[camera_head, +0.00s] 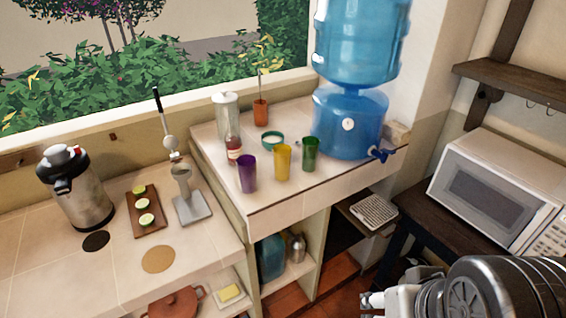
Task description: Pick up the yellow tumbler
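The yellow tumbler (282,162) stands upright on the raised tiled counter in the camera_head view, near its front edge. A purple tumbler (247,174) stands to its left and a green tumbler (310,154) to its right, both apart from it. My gripper (372,300) is at the bottom right, low and well away from the tumblers. Only part of it shows beside my dark arm link, and its fingers are too small to read.
A blue water dispenser (348,120) stands behind right of the tumblers. A sauce bottle (234,150), a teal bowl (272,140) and a potted plant (261,112) are behind them. A microwave (490,190) is at right. A citrus press (187,195) stands on the lower counter.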

